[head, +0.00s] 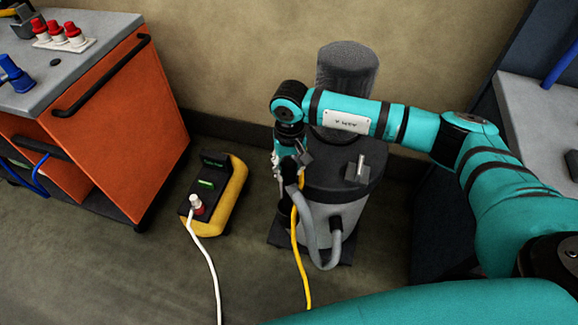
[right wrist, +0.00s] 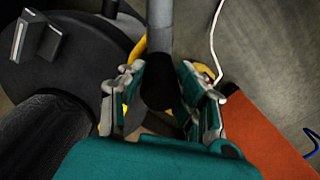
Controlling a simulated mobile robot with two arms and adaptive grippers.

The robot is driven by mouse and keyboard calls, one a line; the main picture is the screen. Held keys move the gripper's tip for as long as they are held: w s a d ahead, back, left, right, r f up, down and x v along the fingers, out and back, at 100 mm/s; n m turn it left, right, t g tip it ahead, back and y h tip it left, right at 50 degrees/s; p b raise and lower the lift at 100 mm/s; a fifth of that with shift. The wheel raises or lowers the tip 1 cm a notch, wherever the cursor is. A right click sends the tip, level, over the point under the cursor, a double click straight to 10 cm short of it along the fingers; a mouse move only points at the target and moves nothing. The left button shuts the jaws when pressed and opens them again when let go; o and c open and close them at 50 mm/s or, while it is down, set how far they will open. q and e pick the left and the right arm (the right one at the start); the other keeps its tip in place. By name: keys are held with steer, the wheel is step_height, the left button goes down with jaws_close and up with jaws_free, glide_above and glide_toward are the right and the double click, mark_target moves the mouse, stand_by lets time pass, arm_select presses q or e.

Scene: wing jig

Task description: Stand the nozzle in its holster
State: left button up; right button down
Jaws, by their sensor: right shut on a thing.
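My right gripper (head: 287,180) is shut on the nozzle, at the left side of the grey and black vacuum (head: 345,200). In the right wrist view the dark nozzle (right wrist: 160,88) lies between the fingers of the right gripper (right wrist: 160,100), with the grey hose (right wrist: 160,22) running from it. In the head view the hose (head: 322,262) loops down and back to the vacuum's inlet. The gripper mostly hides the nozzle there. I cannot make out the holster for certain; a grey block with an upright plate (head: 358,170) stands on the vacuum's lid. My left gripper is out of view.
A yellow cable (head: 298,255) hangs beside the hose to the floor. A yellow and black unit (head: 228,195) with a white cable (head: 208,255) lies left of the vacuum. An orange cart (head: 130,115) stands at the left. A dark mesh cylinder (head: 347,66) rises behind my arm.

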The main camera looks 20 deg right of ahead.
steer(key=shift+f, duration=0.2)
steer(key=c, duration=0.8)
jaws_free()
steer(key=shift+c, duration=0.2)
steer(key=shift+r, duration=0.1)
step_height(320, 180, up, 12)
steer(key=shift+d, duration=0.1)
